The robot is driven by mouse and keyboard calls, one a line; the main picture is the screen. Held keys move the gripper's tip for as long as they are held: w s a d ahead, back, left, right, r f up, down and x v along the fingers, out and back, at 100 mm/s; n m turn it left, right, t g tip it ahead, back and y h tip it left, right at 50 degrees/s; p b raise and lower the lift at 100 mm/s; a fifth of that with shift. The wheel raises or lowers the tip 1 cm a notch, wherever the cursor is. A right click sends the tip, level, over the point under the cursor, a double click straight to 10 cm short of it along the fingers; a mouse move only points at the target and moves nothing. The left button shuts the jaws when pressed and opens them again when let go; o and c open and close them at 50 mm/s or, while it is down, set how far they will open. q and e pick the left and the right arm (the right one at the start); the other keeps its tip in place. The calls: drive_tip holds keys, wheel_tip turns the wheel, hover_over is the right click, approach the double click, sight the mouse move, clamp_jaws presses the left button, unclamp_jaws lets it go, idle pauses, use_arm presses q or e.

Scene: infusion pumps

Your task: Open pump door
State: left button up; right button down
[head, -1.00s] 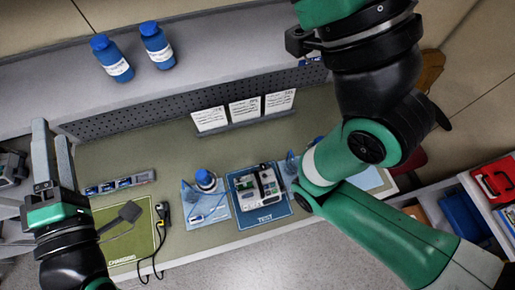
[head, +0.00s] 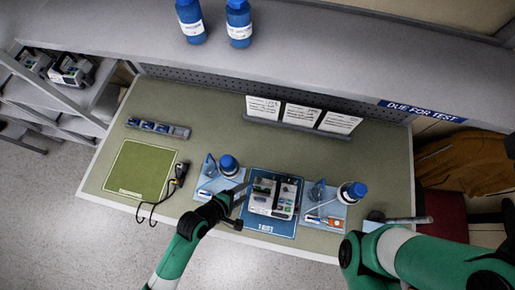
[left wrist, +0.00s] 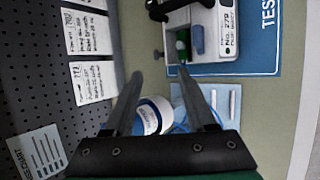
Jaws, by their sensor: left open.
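The infusion pump (head: 272,197), a pale box with a dark strap-like part across its top, lies on the blue TEST mat (head: 268,229). In the left wrist view the pump (left wrist: 228,42) is at the top, with a label and green and blue parts. I cannot make out whether its door is open. My left gripper (head: 240,199) is at the pump's left side in the head view, open with nothing between its fingertips. In the left wrist view the gripper (left wrist: 159,73) has one fingertip close to the pump's green part; contact is unclear.
Blue-capped bottles (head: 228,165) (head: 353,192) stand on light-blue trays on both sides of the pump. A green mat (head: 140,170) and a cable (head: 157,204) are to the left. White cards (head: 302,115) stand behind. Bare bench lies between cards and pump.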

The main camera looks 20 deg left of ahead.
sight(259, 181)
use_arm(q)
drive_tip(key=b+x, duration=0.2)
drive_tip(key=x, duration=0.7)
drive_tip(key=shift+w+d+f, duration=0.1)
drive_tip(key=shift+w+f, duration=0.1)
drive_tip(key=shift+w, duration=0.05)
clamp_jaws()
